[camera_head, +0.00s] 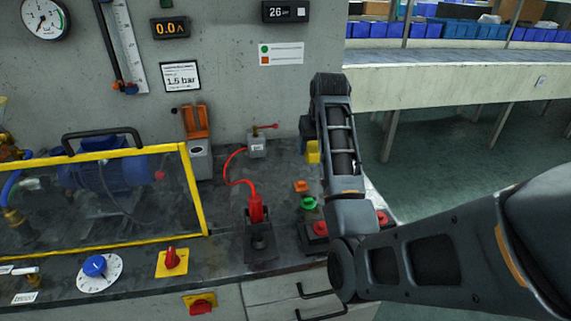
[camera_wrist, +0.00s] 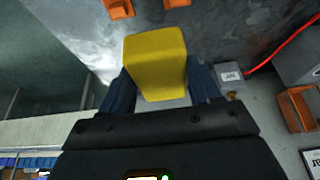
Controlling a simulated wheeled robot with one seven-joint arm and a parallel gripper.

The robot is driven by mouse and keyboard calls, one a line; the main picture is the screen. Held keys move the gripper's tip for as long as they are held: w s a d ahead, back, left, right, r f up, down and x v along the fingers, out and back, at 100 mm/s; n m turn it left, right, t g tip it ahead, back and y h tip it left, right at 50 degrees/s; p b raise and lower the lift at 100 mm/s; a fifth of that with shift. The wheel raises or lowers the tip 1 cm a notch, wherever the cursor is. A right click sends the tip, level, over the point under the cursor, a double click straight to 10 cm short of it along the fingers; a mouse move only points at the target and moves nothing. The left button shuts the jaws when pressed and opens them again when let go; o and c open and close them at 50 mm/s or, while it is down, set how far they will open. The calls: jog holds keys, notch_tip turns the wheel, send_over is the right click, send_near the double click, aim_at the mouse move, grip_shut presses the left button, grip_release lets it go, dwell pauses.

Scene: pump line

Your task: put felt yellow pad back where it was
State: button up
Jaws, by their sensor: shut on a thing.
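The yellow pad (camera_wrist: 155,62) is a block held between the two fingers of my gripper (camera_wrist: 158,92) in the wrist view. My gripper is shut on it. In the head view a small part of the yellow pad (camera_head: 313,151) shows left of my arm, at the back right of the bench, with my gripper (camera_head: 308,140) mostly hidden behind the arm. I cannot tell whether the pad touches the bench top.
An orange block (camera_head: 301,186) and a green button (camera_head: 309,203) lie near the arm. A grey box with a red lever (camera_head: 257,145) stands left of the gripper. A red plug (camera_head: 256,205) with a red cable stands mid-bench. A yellow-framed guard (camera_head: 197,190) covers the pump at left.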

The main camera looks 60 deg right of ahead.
send_over(290, 166)
jog(key=s+a, duration=0.1)
notch_tip(290, 166, down, 6)
jog(key=shift+r, duration=0.25)
jog(key=shift+f, duration=2.05)
jog(key=o, duration=0.9)
jog(key=shift+o, duration=0.2)
jog(key=v, duration=1.2)
jog(key=shift+p, duration=0.3)
